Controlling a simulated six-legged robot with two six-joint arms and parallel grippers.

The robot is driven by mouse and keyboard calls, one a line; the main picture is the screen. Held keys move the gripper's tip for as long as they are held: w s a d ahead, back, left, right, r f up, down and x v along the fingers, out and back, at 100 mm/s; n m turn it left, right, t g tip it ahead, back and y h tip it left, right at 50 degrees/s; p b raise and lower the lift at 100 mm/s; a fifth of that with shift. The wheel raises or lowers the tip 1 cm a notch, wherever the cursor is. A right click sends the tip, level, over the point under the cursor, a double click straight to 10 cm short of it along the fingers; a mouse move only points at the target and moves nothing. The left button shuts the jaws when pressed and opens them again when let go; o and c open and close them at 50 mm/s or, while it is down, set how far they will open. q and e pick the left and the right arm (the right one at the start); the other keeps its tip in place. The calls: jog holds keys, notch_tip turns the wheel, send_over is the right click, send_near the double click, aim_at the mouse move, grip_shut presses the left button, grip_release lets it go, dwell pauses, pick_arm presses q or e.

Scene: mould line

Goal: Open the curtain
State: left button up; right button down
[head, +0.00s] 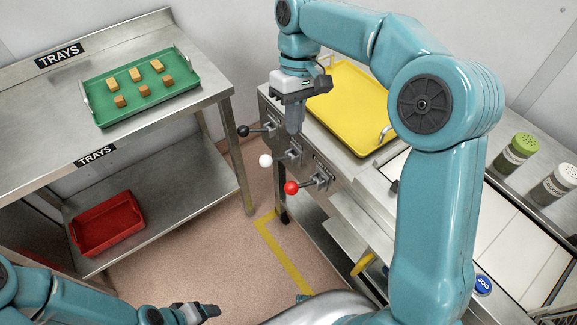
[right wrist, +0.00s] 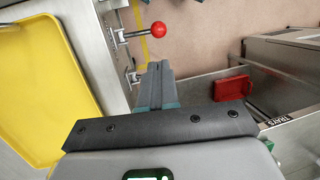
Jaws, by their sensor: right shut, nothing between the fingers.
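No curtain can be made out in either view. On the front of the steel machine is a row of levers: one with a black knob (head: 243,131), one with a white knob (head: 266,161) and one with a red knob (head: 291,188). My right gripper (head: 294,129) is shut and empty, pointing down just above the levers, close to the black and white ones. In the right wrist view its closed fingers (right wrist: 156,66) are beside the red knob (right wrist: 158,29); the other knobs are hidden there. My left gripper (head: 207,310) is low at the bottom edge, its jaws unclear.
A yellow tray (head: 350,108) lies on the machine top beside my right arm. At left, a steel table (head: 40,135) bears a green tray (head: 150,108) with several tan blocks; a red tray (head: 108,228) is on its lower shelf. Shakers (head: 516,153) stand at right. Floor between is clear.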

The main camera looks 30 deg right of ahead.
jog(key=shift+d+f, duration=0.1)
jog(key=shift+d, duration=0.05)
send_near(291, 183)
jog(key=b+x, duration=0.1)
jog(key=x, duration=0.5)
jog(key=shift+f, duration=0.2)
jog(key=shift+s+f, duration=0.15)
jog(key=shift+f, duration=0.1)
